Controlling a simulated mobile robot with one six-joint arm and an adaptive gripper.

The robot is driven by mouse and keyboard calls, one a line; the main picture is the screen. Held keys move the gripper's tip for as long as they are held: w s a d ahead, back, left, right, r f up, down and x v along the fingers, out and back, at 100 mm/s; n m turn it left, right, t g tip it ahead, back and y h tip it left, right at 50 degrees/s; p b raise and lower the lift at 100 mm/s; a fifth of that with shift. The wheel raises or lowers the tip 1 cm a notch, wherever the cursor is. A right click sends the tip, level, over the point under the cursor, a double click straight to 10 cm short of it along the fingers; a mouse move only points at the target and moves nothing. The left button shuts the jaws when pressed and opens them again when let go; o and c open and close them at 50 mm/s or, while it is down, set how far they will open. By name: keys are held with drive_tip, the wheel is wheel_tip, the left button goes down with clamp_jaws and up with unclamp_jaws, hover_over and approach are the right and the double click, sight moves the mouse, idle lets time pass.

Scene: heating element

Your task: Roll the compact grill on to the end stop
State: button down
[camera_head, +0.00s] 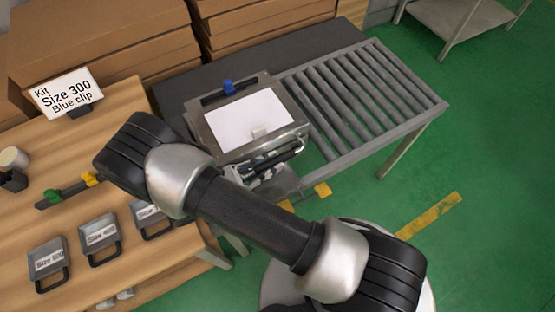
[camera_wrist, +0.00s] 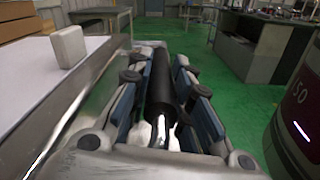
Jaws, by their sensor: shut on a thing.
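The compact grill (camera_head: 215,129) is a grey metal box with a pale top sheet, a blue clip at its back edge and a small light block on top. It sits at the left end of the roller conveyor (camera_head: 340,150). In the wrist view its pale top (camera_wrist: 30,75) and metal side are at left. My gripper (camera_head: 282,160) is at the grill's front side. In the wrist view my gripper (camera_wrist: 160,80) has its blue-grey fingers shut on both sides of the dark handle bar (camera_wrist: 161,95). I cannot make out an end stop.
The rollers right of the grill are clear. A wooden table (camera_head: 60,225) at left carries several small grey plates with handles, coloured clips and a sign (camera_head: 67,92) reading "Kit Size 300 Blue clip". Stacked cardboard boxes (camera_head: 110,50) stand behind. Green floor is free at right.

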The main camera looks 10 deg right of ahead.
drive_tip(key=shift+s+a+f, duration=0.15)
drive_tip(key=shift+s+a, duration=0.05)
drive_tip(key=shift+a, duration=0.3)
drive_tip(key=c, duration=1.4)
unclamp_jaws()
drive_tip(key=shift+c, duration=0.2)
drive_tip(key=v, duration=1.2)
